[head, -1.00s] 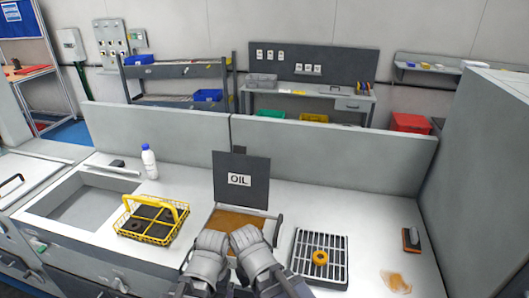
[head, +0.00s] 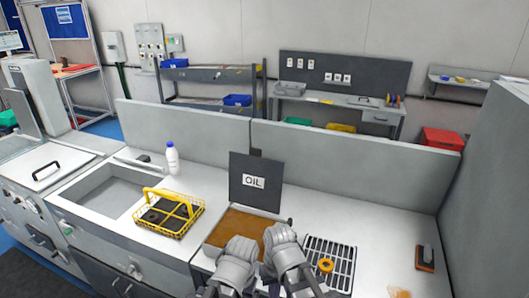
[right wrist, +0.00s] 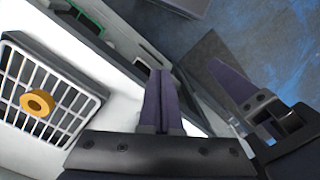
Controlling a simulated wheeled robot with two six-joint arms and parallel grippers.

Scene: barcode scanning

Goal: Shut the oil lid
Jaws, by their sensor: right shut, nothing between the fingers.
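The oil lid (head: 255,182) is a dark grey panel with a white OIL label. It stands upright, open, at the back of the square oil bath (head: 232,228), which holds brown oil. My left gripper (head: 236,264) and my right gripper (head: 284,250) are side by side over the bath's front edge, apart from the lid. Their fingers are hidden in the head view. In the right wrist view my right gripper (right wrist: 158,80) has its fingers together and empty. One finger of another gripper, apparently my left, shows at the right there; its opening is unclear.
A yellow wire basket (head: 168,212) and a white bottle (head: 172,160) stand left of the bath, near the sink (head: 105,195). A drain grate (head: 335,250) with an orange ring (head: 325,265) lies to the right. A brush (head: 425,258) lies farther right. A low partition runs behind the lid.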

